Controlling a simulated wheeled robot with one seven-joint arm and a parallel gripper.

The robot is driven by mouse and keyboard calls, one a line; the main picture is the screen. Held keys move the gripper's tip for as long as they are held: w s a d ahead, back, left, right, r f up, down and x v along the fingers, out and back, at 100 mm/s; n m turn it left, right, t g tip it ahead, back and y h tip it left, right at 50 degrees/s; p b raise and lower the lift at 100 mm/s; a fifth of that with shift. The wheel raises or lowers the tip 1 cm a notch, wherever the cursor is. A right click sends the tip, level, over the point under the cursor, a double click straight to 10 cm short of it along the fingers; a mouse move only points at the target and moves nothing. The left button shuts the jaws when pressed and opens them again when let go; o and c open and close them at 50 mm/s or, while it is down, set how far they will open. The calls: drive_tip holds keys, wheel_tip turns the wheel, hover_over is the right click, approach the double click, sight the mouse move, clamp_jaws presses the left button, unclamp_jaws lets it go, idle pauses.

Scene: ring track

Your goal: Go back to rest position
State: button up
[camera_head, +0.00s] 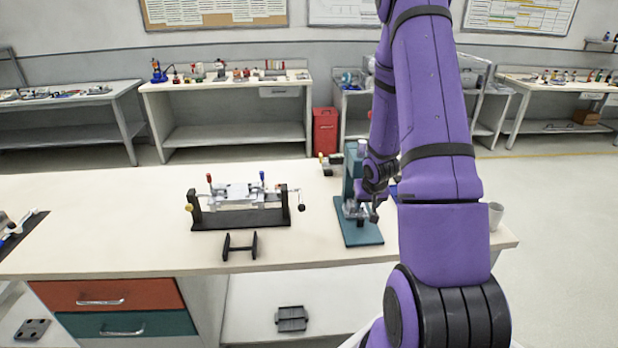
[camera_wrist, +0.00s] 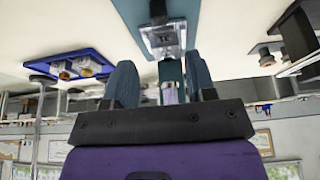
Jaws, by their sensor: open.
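My gripper (camera_head: 372,206) is at the teal press-like stand (camera_head: 360,233) on the white workbench, at the end of my purple arm. In the wrist view, the two blue-grey fingers of my gripper (camera_wrist: 160,82) are apart. The teal stand (camera_wrist: 145,12) shows beyond and between them, with a metal block (camera_wrist: 165,38) on its base. I see nothing held between the fingers. Whether the fingers touch the stand cannot be told. My arm hides part of the bench to the right of the stand.
A black fixture (camera_head: 240,216) with levers stands left of the stand, with a small black holder (camera_head: 240,246) before it. A blue tray (camera_wrist: 75,66) with small parts shows in the wrist view. A white cup (camera_head: 496,215) stands at the bench's right end. The bench's back left is clear.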

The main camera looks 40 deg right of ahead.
drive_tip(key=a+r+n, duration=0.1)
drive_tip(key=a+r, duration=0.6)
drive_tip(key=r, duration=0.5)
drive_tip(key=a+r+n, duration=0.1)
drive_tip(key=a+r, duration=0.7)
drive_tip(key=r, duration=0.4)
drive_tip(key=s+a+r+n+y, duration=0.1)
drive_tip(key=s+a+r+n, duration=0.1)
drive_tip(key=s+a+r, duration=0.4)
drive_tip(key=s+a+r+n+t+y, duration=0.1)
drive_tip(key=s+a+r+n, duration=0.1)
drive_tip(key=s+a+r, duration=0.5)
drive_tip(key=s+a, duration=0.3)
drive_tip(key=s, duration=0.3)
drive_tip(key=shift+s+a, duration=0.15)
drive_tip(key=shift+s, duration=0.05)
